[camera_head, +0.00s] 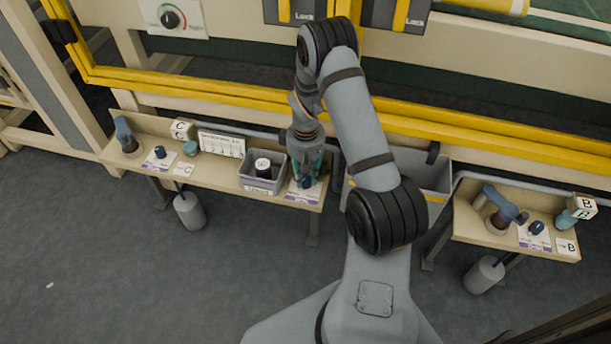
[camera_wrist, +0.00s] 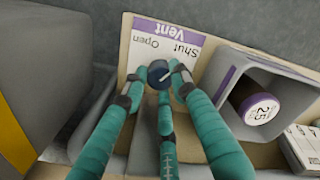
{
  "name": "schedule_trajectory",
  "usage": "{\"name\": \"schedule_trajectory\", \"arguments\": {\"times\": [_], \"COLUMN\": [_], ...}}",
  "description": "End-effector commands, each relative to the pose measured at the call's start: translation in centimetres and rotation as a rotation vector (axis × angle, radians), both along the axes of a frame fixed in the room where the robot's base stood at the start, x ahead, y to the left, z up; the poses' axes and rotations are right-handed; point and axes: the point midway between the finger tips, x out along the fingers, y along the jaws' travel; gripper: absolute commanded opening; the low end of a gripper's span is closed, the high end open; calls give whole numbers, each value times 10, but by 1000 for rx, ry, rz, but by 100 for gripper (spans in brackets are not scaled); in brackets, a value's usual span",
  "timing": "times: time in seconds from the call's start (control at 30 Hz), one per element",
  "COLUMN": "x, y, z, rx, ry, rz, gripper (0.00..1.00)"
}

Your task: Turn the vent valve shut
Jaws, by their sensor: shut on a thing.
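The vent valve is a dark blue round knob with a pale pointer line, in the middle of the wrist view (camera_wrist: 158,74). It sits on a white card (camera_wrist: 150,42) with a purple "Vent" strip and the words "Open" and "Shut". In the wrist view the pointer slants toward the "Shut" side. My gripper (camera_wrist: 158,78) has teal fingers shut around the knob. In the head view my gripper (camera_head: 306,172) reaches down onto the knob at the right end of the left bench; the fingers partly hide the knob there.
A grey bin (camera_head: 264,180) holding a dark roll with a white top stands beside the valve card. A large grey crate (camera_head: 433,172) is close on the other side. More knobs stand on the left bench (camera_head: 215,175) and the right bench (camera_head: 470,222).

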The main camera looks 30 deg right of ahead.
Motion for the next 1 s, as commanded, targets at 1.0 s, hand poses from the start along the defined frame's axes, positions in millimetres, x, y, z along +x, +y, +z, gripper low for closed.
{"name": "schedule_trajectory", "arguments": {"times": [1.0], "x": [0], "y": [0], "z": [0], "rx": [0], "ry": [0], "rz": [-217], "gripper": [35]}}
